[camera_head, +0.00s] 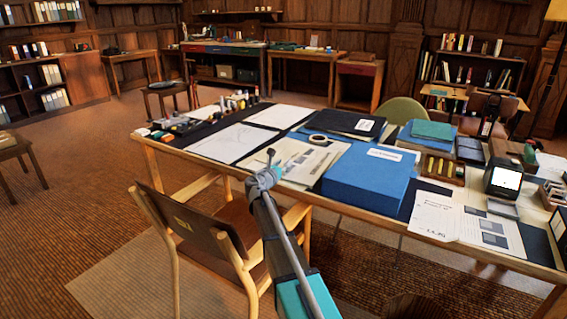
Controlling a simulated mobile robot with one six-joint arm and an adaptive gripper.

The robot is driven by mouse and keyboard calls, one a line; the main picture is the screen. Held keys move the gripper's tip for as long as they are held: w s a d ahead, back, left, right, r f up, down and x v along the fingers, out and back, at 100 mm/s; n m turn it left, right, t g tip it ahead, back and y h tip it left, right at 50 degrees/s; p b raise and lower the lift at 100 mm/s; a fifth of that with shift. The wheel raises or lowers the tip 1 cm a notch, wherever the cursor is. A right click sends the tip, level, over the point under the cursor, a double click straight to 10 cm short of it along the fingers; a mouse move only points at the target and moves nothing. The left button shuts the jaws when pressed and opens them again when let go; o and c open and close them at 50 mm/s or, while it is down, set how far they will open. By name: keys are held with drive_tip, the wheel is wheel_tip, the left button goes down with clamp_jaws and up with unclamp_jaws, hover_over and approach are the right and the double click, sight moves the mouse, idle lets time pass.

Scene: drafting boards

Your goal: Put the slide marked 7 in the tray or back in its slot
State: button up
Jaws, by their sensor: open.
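No mark 7 can be read, so I cannot tell which item is the slide. A small wooden tray (442,169) with several compartments lies right of the blue box on the long table. A dark viewer with a lit white screen (507,180) stands near the table's right end. A reddish rack (552,193) with small pieces is at the right edge; its slots are too small to make out. My gripper (270,156) is small in view, open, with nothing seen in it, over the table's front edge, left of the blue box.
A large blue box (368,176) stands at the table's front middle. Papers (234,143), a tape roll (317,139) and a dark folder (345,123) lie left and behind it. Printed sheets (455,218) lie at the front right. A wooden chair (205,240) stands before the table.

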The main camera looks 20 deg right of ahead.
drive_tip(key=v, duration=0.4)
drive_tip(key=shift+o, duration=0.3)
idle(0.3)
